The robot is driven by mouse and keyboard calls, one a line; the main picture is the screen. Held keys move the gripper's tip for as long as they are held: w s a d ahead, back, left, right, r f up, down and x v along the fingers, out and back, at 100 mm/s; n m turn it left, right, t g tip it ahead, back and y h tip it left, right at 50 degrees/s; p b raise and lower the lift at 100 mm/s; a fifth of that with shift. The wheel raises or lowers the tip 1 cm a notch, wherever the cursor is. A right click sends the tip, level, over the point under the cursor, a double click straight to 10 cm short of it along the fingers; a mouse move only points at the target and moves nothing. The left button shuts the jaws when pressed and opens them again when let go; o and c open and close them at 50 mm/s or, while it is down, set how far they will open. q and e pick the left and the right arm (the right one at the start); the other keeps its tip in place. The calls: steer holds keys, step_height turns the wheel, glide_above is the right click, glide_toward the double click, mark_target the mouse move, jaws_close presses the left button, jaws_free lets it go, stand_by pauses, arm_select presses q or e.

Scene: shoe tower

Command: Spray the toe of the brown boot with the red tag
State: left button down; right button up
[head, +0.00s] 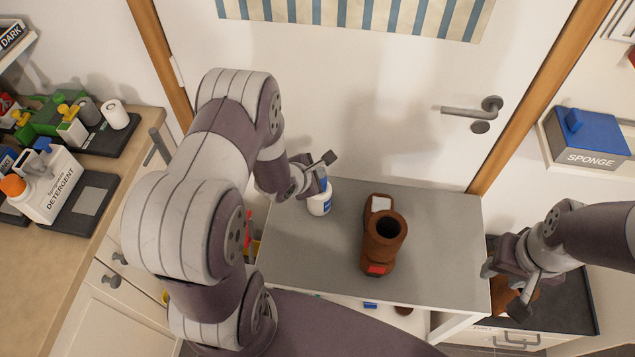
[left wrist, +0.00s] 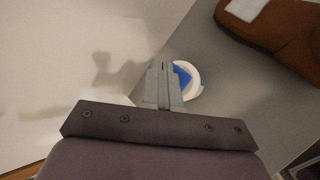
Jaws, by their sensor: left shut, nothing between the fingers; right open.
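The brown boot (head: 383,237) stands upright on the grey top of a cabinet (head: 440,210). Its red tag (head: 376,268) faces me, and a pale patch (head: 380,203) lies on its toe at the far side. The toe also shows at the top right of the left wrist view (left wrist: 285,35). A white and blue bottle (head: 320,203) stands left of the boot, its top partly hidden by my left gripper (head: 322,170). The left gripper is shut with nothing in it, above the bottle. My right gripper (head: 507,277) is open at the right, apart from the boot.
A brown object (head: 515,303), partly hidden, lies beneath my right gripper on a dark surface. A white door with a handle (head: 470,110) stands behind the cabinet. A detergent bottle (head: 50,185) is on the left counter, and a blue-topped sponge box (head: 588,140) is at right.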

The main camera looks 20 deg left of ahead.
stand_by(0.3)
arm_select(q)
steer(key=shift+f, duration=0.45)
steer(key=shift+f+b, duration=0.45)
steer(key=shift+f, duration=0.1)
stand_by(0.5)
steer(key=shift+r+p, duration=1)
steer(key=shift+p, duration=0.1)
step_height(320, 180, up, 6)
steer(key=p, duration=0.6)
